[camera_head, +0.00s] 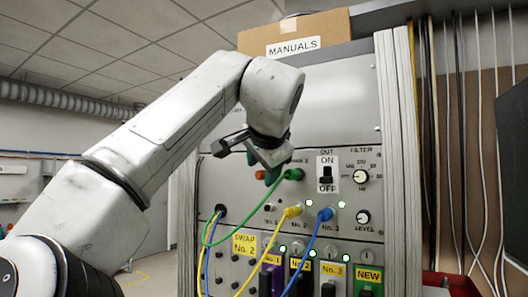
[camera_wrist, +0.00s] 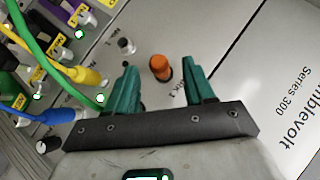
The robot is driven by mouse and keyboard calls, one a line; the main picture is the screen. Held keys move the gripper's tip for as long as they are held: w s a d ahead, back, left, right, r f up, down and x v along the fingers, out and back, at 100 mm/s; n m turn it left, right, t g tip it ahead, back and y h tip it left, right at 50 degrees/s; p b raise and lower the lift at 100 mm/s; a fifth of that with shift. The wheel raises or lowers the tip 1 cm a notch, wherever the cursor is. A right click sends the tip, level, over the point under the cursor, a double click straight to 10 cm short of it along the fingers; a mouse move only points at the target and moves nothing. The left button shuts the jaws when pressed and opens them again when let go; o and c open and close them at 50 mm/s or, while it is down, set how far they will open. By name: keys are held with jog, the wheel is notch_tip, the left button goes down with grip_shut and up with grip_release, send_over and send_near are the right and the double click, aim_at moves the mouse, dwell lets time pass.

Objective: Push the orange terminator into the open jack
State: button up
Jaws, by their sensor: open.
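The orange terminator (camera_wrist: 160,68) is a short orange plug standing out from the grey panel in the wrist view. In the head view a bit of it (camera_head: 260,174) shows beside the green fingers. My gripper (camera_wrist: 159,65) is open, with one green finger to each side of the terminator in the picture. I see no contact, and the depth between them is unclear. In the head view my gripper (camera_head: 270,172) is in front of the upper panel. A small dark-centred socket (camera_wrist: 127,45), apparently an open jack, is up and left of the terminator. In the head view it (camera_head: 268,207) is above a "No. 1" label.
A green cable (camera_head: 292,174) is plugged in close to my gripper's right. Yellow (camera_head: 293,211) and blue (camera_head: 325,214) plugs with hanging cables sit lower. An on/off switch (camera_head: 326,175) and knobs are to the right. The upper panel is bare.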

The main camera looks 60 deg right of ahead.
jog(key=shift+w+d+f, duration=0.2)
jog(key=shift+d+f, duration=0.05)
jog(key=shift+d, duration=0.05)
grip_shut()
jog(key=c, duration=0.6)
grip_release()
jog(key=shift+c, duration=0.2)
grip_shut()
jog(key=shift+a, duration=0.2)
jog(key=a+b, duration=0.2)
jog(key=a, duration=0.5)
jog(key=shift+w, duration=0.2)
dwell(0.5)
jog(key=shift+a, duration=0.25)
dwell(0.3)
